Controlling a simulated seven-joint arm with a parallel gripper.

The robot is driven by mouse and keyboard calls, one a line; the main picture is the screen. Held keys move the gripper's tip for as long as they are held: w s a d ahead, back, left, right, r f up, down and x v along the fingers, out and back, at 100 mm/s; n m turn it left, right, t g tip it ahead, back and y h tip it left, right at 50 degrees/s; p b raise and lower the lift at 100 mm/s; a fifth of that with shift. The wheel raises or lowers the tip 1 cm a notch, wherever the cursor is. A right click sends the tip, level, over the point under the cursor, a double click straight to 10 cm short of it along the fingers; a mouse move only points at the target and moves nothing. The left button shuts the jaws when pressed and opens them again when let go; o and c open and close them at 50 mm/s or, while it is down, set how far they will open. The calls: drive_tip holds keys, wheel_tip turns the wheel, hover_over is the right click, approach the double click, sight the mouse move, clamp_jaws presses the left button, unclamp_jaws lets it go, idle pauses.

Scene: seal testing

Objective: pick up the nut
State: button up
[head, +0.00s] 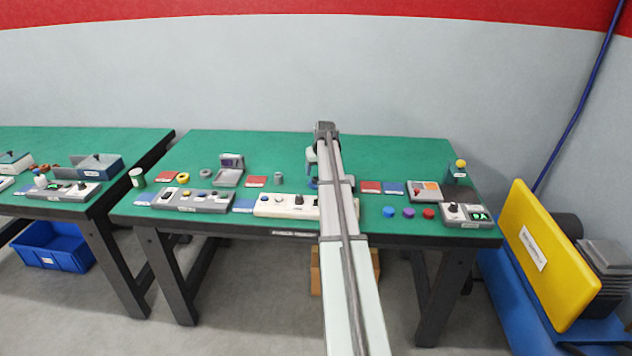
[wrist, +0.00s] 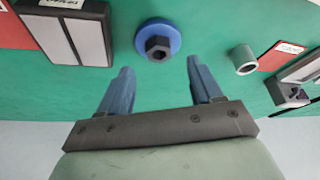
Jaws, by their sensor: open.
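The nut (wrist: 158,46) is a dark hexagonal piece with a hole in its top, seated in the middle of a round blue disc (wrist: 144,33) on the green table. In the wrist view it is at the top centre, beyond my fingertips and roughly in line with the gap between them. My gripper (wrist: 159,68) is open and empty, with its two blue-grey fingers apart on either side of that gap. In the head view my own arm covers most of this spot, and the nut cannot be made out there.
A grey hollow cylinder (wrist: 244,60) stands to the right of the disc in the wrist view, beside a red card (wrist: 282,56). A black and light-grey block (wrist: 68,37) lies at the upper left. The green table (head: 225,150) is clear along its back edge.

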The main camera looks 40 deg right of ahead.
sight(316, 183)
drive_tip(key=x, duration=0.4)
drive_tip(key=shift+w+f, duration=0.1)
drive_tip(key=shift+f, duration=0.3)
drive_tip(key=shift+c, duration=0.3)
drive_tip(key=c, duration=1.1)
